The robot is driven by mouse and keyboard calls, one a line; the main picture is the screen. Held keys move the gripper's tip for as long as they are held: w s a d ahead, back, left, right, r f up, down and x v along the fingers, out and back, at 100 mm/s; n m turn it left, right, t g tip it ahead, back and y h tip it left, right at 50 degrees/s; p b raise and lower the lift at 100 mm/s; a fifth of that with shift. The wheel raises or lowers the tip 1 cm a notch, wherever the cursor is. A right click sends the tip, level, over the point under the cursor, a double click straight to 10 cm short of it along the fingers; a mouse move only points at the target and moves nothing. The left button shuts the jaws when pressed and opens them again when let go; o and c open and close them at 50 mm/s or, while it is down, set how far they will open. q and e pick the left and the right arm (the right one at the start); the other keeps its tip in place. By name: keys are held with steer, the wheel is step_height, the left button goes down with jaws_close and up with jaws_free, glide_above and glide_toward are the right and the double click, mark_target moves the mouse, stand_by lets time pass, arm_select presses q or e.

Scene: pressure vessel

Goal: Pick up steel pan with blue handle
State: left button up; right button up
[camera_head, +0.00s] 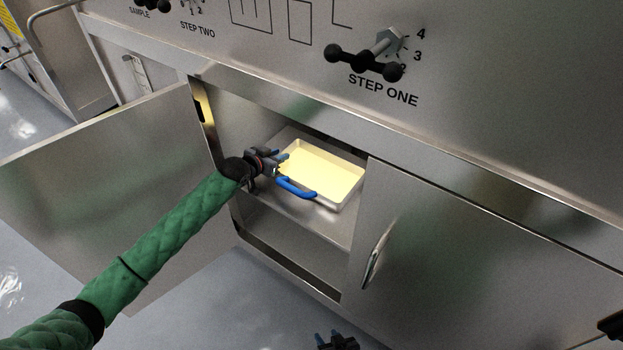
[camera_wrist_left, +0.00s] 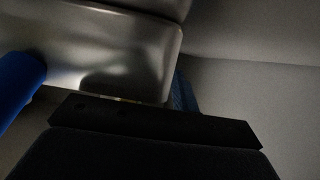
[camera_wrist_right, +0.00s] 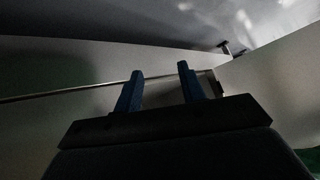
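The steel pan (camera_head: 338,172) sits on a shelf inside the open cabinet, filled with something yellow. Its blue handle (camera_head: 297,189) faces the cabinet opening. My left gripper (camera_head: 279,161) is inside the opening, beside the pan's left end and just behind the handle. In the left wrist view the pan's metal wall (camera_wrist_left: 130,50) and the blue handle (camera_wrist_left: 18,85) are close; the handle is left of the fingers, not between them. The left fingers look apart in the head view. My right gripper (camera_head: 333,336) is low in front of the cabinet, with its fingers (camera_wrist_right: 160,85) apart and empty.
The left cabinet door (camera_head: 110,190) stands open. The right door (camera_head: 440,260) is closed, with a curved metal handle (camera_head: 377,255). A panel with black knobs (camera_head: 365,64) labelled STEP ONE is above. The shelf (camera_head: 270,195) has bare room in front of the pan.

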arm_select(q)
jaws_close()
steer(key=shift+r, duration=0.15)
